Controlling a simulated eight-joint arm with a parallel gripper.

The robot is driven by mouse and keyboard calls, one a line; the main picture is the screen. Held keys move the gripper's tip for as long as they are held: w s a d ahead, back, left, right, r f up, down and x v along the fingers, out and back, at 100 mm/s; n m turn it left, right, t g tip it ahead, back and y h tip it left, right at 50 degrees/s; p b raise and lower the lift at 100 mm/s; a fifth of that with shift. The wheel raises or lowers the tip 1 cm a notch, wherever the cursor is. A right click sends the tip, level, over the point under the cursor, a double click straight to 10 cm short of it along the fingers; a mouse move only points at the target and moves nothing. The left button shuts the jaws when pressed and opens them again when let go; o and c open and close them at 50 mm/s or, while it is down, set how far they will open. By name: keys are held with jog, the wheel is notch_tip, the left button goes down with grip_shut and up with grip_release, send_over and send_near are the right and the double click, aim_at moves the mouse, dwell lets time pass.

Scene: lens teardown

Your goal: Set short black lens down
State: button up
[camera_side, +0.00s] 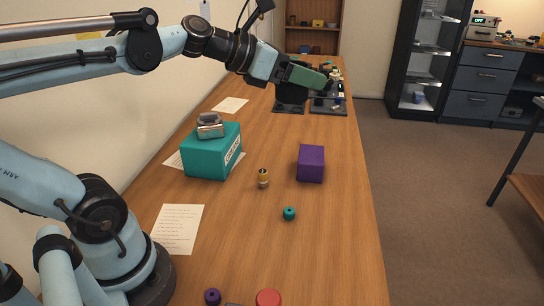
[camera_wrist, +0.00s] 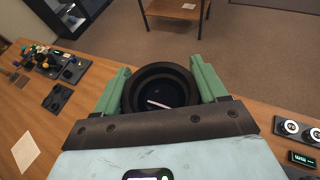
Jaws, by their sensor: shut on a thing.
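The short black lens (camera_wrist: 162,78) is a wide dark ring with a dark glass middle and a thin pale streak on it. In the wrist view it sits between the two green fingers of my gripper (camera_wrist: 160,88), which touch it on both sides. In the side view my gripper (camera_side: 308,76) is at the far part of the table, and the lens (camera_side: 292,95) shows as a black block under the green fingers. It appears in front of a dark mat (camera_side: 283,109); I cannot tell how high it is above the table.
Another dark mat (camera_side: 329,110) with several small parts lies at the far right table edge. Nearer stand a teal box (camera_side: 205,158) with a metal piece on top, a purple box (camera_side: 311,164), a brass-coloured cylinder (camera_side: 263,179) and a small teal piece (camera_side: 289,214). The near middle table is mostly clear.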

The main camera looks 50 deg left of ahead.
dwell(0.3)
jog(key=d+f+m+g+h, duration=0.75)
jog(key=d+f+m, duration=0.2)
jog(key=d, duration=0.25)
jog(key=shift+s+d+f+m+g+h, duration=0.2)
jog(key=shift+s+d+f+m+g, duration=0.85)
jog(key=shift+s+f+m+g, duration=1.3)
jog(key=shift+s+d+f+m+g+h, duration=0.15)
jog(key=shift+s+d+f+m+g, duration=0.85)
jog(key=shift+f, duration=2.4)
jog(key=shift+s+d+f+m+g+h, duration=0.2)
jog(key=shift+s+d+f+m+g, duration=1.25)
jog(key=shift+f, duration=1.45)
jog(key=shift+s+a+g, duration=0.1)
jog(key=shift+a+g, duration=0.25)
jog(key=shift+g, duration=0.2)
jog(key=o, duration=1.3)
